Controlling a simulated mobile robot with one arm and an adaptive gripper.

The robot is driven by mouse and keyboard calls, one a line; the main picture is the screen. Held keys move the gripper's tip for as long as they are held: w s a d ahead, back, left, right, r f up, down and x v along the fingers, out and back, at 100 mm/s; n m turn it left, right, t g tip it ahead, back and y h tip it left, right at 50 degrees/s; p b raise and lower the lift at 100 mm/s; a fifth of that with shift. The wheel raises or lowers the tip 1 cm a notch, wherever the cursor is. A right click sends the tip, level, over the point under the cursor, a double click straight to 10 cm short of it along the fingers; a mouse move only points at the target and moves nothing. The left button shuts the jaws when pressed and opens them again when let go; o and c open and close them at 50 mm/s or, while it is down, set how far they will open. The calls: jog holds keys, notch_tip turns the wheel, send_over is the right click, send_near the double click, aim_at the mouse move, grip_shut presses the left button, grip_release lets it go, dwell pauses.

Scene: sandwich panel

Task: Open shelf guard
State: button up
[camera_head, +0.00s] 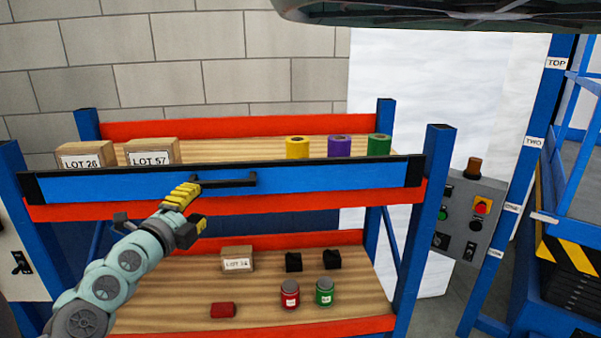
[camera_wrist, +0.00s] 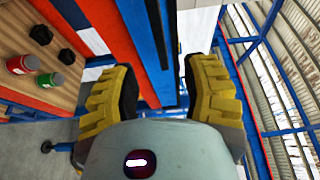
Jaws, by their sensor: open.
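The shelf guard (camera_head: 320,178) is a blue bar with black ends across the front of the upper shelf. A black handle (camera_head: 228,182) sticks out from its front, left of the middle. My gripper (camera_head: 183,194), with yellow ridged fingers, is at the left end of the handle in the head view. In the wrist view my gripper (camera_wrist: 164,85) has its two fingers well apart. I cannot tell whether a finger touches the handle.
Two cardboard boxes (camera_head: 150,151) and several coloured rolls (camera_head: 298,147) stand on the upper shelf behind the guard. The lower shelf holds a box, two cans (camera_head: 290,294), black pieces and a red block (camera_head: 222,310). A control panel (camera_head: 466,215) is right of the rack.

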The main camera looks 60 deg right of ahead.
aim_at(219, 186)
jog(key=p+x, duration=0.1)
jog(key=x, duration=0.7)
jog(key=shift+d, duration=0.25)
jog(key=shift+x, duration=1)
jog(key=shift+o, duration=0.3)
jog(key=shift+f, duration=0.1)
grip_shut()
